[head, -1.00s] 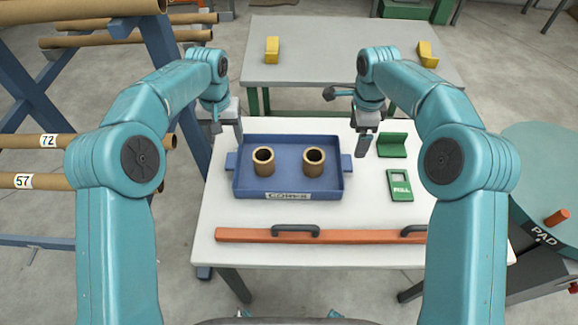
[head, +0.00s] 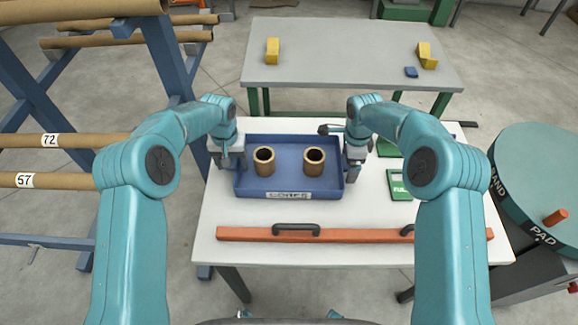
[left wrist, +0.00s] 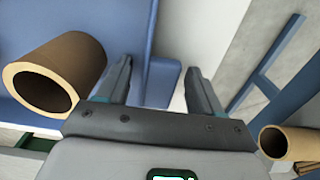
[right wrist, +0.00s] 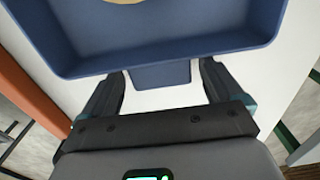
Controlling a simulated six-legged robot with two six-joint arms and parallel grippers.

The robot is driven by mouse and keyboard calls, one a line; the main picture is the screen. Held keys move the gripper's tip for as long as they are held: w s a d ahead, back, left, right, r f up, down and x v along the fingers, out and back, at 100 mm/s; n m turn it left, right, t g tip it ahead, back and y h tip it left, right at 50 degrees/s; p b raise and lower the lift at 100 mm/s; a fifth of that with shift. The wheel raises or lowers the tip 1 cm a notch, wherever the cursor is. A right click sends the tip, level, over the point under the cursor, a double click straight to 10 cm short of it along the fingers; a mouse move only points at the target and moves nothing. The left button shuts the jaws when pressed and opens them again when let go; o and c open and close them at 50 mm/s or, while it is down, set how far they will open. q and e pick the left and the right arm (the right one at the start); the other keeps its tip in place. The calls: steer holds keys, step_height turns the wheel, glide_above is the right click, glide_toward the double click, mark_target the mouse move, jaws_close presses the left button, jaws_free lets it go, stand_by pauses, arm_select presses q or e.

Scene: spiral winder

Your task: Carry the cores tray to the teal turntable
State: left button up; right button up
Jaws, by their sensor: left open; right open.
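The blue cores tray (head: 290,188) lies on the white table with two brown cardboard cores, a left one (head: 264,172) and a right one (head: 313,166), standing in it. My left gripper (head: 228,164) is open at the tray's left end; in the left wrist view its fingers (left wrist: 158,80) are on either side of the tray's tab handle (left wrist: 163,82). My right gripper (head: 352,176) is open at the right end; in the right wrist view the other tab handle (right wrist: 160,74) lies between its fingers (right wrist: 160,82). The teal turntable (head: 540,165) stands at the far right, marked PAD.
On the white table (head: 225,222) lie an orange bar (head: 365,235) with black handles and a green FULL card (head: 400,190). A grey table (head: 345,60) with yellow blocks stands behind. A rack of long tubes (head: 90,140) stands on the left. An orange peg (head: 556,216) stands on the turntable.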

arm_select(q)
steer(key=shift+w, duration=0.1)
jaws_close()
arm_select(e)
steer(key=shift+w+f, duration=0.1)
steer(key=c, duration=1.3)
arm_select(q)
steer(key=shift+r, duration=0.1)
